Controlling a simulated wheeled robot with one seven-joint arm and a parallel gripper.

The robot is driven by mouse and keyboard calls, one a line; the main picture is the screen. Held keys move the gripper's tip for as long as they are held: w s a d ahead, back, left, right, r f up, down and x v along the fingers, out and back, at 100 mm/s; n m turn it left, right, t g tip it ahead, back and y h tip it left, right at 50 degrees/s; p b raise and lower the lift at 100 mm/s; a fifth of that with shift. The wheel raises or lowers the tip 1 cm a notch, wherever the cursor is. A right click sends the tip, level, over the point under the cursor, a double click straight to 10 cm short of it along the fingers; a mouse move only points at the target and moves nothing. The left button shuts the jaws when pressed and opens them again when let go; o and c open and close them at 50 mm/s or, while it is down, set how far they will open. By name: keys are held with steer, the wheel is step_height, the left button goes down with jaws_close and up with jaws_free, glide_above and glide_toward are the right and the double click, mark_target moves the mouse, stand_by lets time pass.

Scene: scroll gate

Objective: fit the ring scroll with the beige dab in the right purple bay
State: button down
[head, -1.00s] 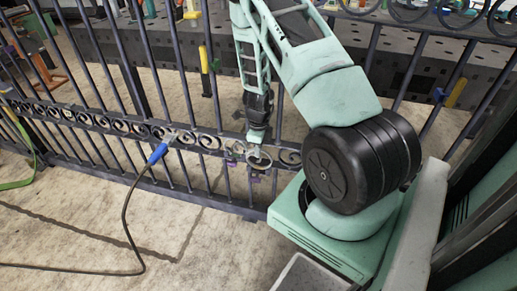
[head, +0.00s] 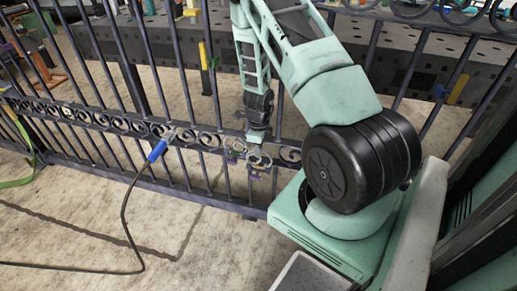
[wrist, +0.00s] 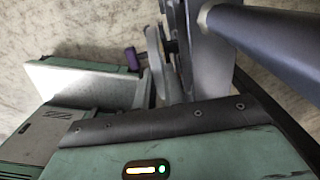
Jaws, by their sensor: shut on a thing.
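My gripper (head: 257,146) is shut on a grey ring scroll (head: 260,161) at the gate's scroll band, right of centre in the head view. The ring's curved edge appears to show in the wrist view (wrist: 155,62), close to a dark gate bar. I cannot make out a beige dab on it. Purple marks show beneath the ring (head: 257,172) and a little to its left (head: 231,160); the ring and gripper partly hide the right bay. A purple piece (wrist: 131,58) also shows in the wrist view. I cannot tell whether the ring is seated or just in front of the bay.
The dark gate (head: 185,100) with upright bars and a row of scrolls crosses the view. A blue-handled tool (head: 157,151) with a black cable is at the scroll band to the left. A grey tray (head: 305,273) is at the bottom. The floor at front left is mostly clear.

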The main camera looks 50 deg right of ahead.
steer(key=shift+f, duration=0.25)
steer(key=c, duration=1.4)
jaws_free()
step_height(320, 180, up, 17)
steer(key=p, duration=0.5)
steer(key=shift+r+p, duration=0.2)
steer(key=shift+p, duration=0.1)
steer(key=shift+a, duration=0.15)
